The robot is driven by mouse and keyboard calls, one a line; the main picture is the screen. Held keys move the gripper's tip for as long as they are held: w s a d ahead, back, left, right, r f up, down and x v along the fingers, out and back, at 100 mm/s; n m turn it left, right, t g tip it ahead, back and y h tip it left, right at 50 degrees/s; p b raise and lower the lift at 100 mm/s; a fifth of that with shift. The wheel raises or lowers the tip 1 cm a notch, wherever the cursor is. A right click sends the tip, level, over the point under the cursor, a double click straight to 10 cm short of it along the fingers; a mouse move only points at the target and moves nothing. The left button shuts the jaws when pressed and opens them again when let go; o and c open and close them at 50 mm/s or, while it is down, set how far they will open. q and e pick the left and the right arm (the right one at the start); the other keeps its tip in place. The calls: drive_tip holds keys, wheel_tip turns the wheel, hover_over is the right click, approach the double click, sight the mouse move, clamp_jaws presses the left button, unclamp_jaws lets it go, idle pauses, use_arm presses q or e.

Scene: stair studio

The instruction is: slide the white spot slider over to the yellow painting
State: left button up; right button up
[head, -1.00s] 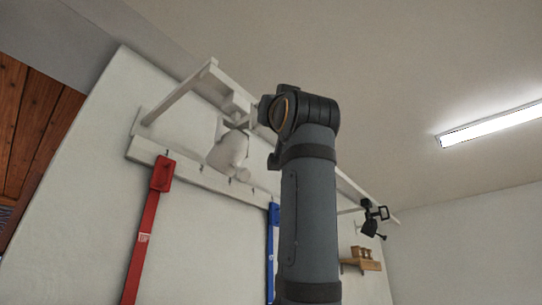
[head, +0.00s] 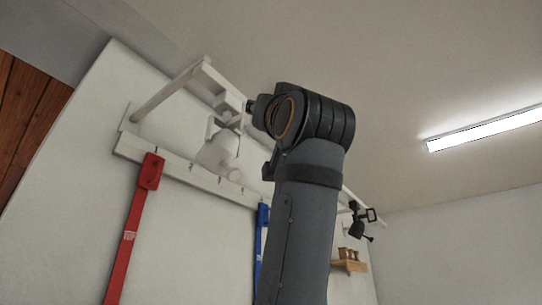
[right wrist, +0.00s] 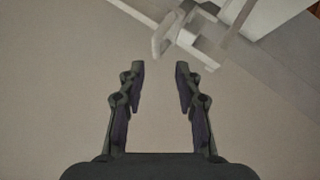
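The white spot slider (head: 217,150) hangs from a white rail high on the white panel in the head view, left of my arm. Its pale block and lever also show at the top of the right wrist view (right wrist: 200,38). My right gripper (right wrist: 161,68) is open, its two fingers apart with nothing between them, just short of the slider's lever in that picture. In the head view my arm's wrist hides the gripper and part of the rail. The yellow painting is not in view. My left gripper is not in view.
A white rail frame (head: 168,92) runs along the panel. A black spotlight (head: 361,222) hangs farther right on it.

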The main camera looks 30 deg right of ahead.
drive_tip(key=v, duration=0.6)
drive_tip(key=shift+s+f, duration=0.25)
drive_tip(key=shift+s, duration=0.05)
drive_tip(key=shift+w+a, duration=0.1)
